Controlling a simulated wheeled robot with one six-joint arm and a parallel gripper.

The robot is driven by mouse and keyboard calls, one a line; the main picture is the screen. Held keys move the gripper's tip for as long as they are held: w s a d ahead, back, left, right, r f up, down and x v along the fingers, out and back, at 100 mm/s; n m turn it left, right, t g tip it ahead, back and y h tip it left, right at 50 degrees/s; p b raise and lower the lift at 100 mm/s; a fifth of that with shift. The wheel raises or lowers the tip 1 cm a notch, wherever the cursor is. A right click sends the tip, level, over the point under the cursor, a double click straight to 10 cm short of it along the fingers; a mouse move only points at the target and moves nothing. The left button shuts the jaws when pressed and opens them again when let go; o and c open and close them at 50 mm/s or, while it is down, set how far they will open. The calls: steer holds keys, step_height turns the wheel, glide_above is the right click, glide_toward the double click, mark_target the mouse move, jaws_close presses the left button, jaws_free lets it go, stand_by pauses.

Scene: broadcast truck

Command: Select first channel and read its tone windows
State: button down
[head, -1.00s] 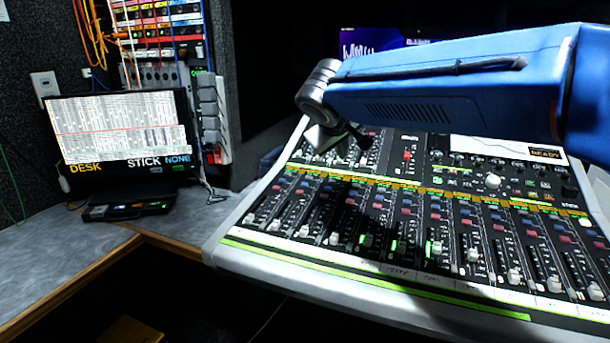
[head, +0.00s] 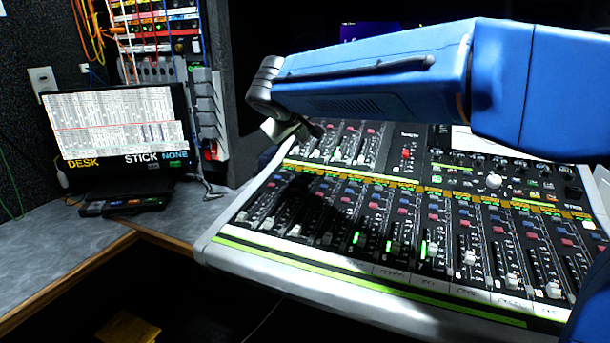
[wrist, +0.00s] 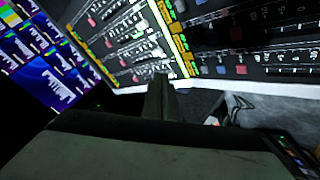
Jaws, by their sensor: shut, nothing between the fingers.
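The mixing console (head: 370,287) fills the right of the head view, with rows of faders and a yellow-green strip of channel buttons (head: 340,178). My gripper (head: 310,130) is over the console's upper left part, below the end of my blue arm. In the wrist view my gripper (wrist: 161,85) is shut and empty, its tip pointing at the console (wrist: 130,72) near its edge. I cannot tell whether the tip touches the surface.
A small dark box (head: 125,206) sits on the grey desk (head: 55,250) before the screen. A patch rack with cables (head: 155,40) stands behind. The wrist view shows a blue display with bar graphs (wrist: 45,55). The space below the desk is dark.

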steer(key=shift+w+d+f, duration=0.1)
steer(key=shift+w+f, duration=0.1)
steer(key=shift+f, duration=1.15)
steer(key=shift+w+d+f, duration=0.1)
steer(key=shift+w+f, duration=0.05)
steer(key=shift+f, duration=1.2)
steer(key=shift+w+d+f, duration=0.1)
steer(key=shift+w+f, duration=0.1)
steer(key=shift+f, duration=1.15)
steer(key=shift+f, duration=0.15)
steer(key=shift+f, duration=0.3)
steer(key=shift+w+f, duration=0.1)
steer(key=shift+f, duration=0.25)
steer(key=shift+r, duration=0.8)
steer(key=shift+s+a+r, duration=0.1)
steer(key=shift+s+r, duration=0.15)
steer(key=shift+r, duration=1)
steer(key=shift+s+a+r, duration=0.1)
steer(key=shift+s+r, duration=0.1)
steer(key=shift+r, duration=1.05)
